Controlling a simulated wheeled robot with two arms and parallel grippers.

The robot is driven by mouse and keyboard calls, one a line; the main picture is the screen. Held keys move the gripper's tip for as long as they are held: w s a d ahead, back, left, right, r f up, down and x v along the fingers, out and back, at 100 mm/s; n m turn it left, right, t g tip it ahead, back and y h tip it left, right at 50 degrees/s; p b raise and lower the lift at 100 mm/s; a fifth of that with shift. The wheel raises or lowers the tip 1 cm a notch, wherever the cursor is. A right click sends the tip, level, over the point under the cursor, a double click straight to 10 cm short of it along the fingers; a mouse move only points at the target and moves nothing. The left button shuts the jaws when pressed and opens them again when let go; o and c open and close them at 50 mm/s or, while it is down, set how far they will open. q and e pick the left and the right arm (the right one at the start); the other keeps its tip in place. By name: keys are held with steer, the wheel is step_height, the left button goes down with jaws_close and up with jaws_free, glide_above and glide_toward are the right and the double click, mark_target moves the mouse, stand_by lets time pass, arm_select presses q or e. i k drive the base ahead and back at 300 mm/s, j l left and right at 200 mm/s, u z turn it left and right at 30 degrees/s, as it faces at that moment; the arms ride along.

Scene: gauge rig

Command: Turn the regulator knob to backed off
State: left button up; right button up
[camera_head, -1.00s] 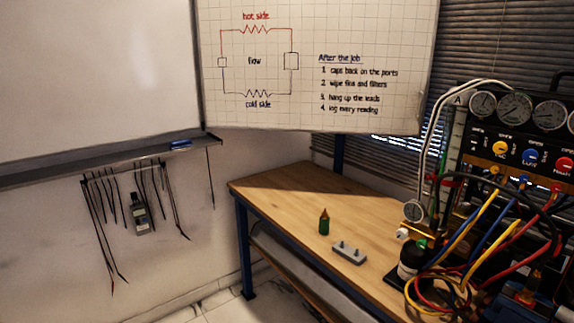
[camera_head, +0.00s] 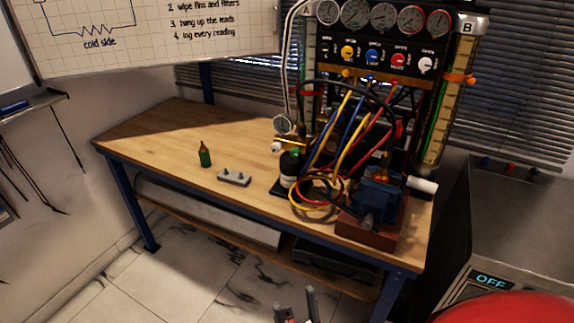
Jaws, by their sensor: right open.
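A brass regulator (camera_head: 292,143) with a small round gauge (camera_head: 282,125) stands on the workbench, left of the gauge panel. A pale knob (camera_head: 277,147) sticks out on its left side; its setting is too small to read. My right gripper (camera_head: 296,307) shows only by its fingertips at the bottom edge. It is open, in front of the bench and well apart from the regulator. My left gripper is out of view.
The wooden bench (camera_head: 150,131) holds a green bottle (camera_head: 205,156), a grey block with pegs (camera_head: 234,178), a black bottle (camera_head: 290,169), coiled coloured hoses (camera_head: 318,204) and a blue vise (camera_head: 376,195). A grey cabinet (camera_head: 515,215) stands right. The bench's left part is clear.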

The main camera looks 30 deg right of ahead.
mark_target(275, 147)
steer(key=i+j, duration=0.2)
steer(key=i, duration=0.25)
steer(key=i+j+z, duration=0.1)
steer(key=i, duration=0.3)
steer(key=j, duration=0.1)
